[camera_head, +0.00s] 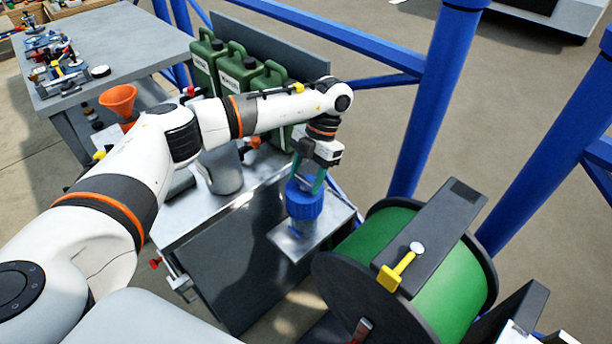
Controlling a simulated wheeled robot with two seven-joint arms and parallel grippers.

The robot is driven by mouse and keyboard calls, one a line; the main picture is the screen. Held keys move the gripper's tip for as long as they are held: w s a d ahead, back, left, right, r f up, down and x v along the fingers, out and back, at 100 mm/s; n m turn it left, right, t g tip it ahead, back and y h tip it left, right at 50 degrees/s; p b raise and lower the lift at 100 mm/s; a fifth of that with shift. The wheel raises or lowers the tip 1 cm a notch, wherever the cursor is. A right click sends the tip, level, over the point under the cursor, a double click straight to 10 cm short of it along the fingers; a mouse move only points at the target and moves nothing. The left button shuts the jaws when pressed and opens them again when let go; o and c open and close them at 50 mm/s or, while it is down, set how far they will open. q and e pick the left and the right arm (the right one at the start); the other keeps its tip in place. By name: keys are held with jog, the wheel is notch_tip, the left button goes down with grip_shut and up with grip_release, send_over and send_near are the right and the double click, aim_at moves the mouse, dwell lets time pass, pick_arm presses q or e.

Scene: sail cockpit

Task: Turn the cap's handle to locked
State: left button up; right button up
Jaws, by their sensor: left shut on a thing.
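A blue ribbed cap (304,203) sits at the right end of the metal bench, above a small metal plate. My left gripper (307,182) comes down on it from above, its greenish fingers at the cap's top. The fingers are shut on the cap's handle, which they and the wrist mostly hide. I cannot tell the handle's angle or any lock marking. My right gripper is not in view.
A reel with a green drum (440,275) and yellow handle stands close to the right of the cap. Green canisters (236,68) stand behind my left arm. An orange funnel (118,98) is at the left. Blue posts (432,100) rise at the right.

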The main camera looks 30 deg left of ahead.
pick_arm(q)
jog(key=shift+m, duration=0.3)
jog(key=o, duration=1)
jog(key=shift+r, duration=0.1)
jog(key=v, duration=1.2)
jog(key=shift+s+d, duration=0.1)
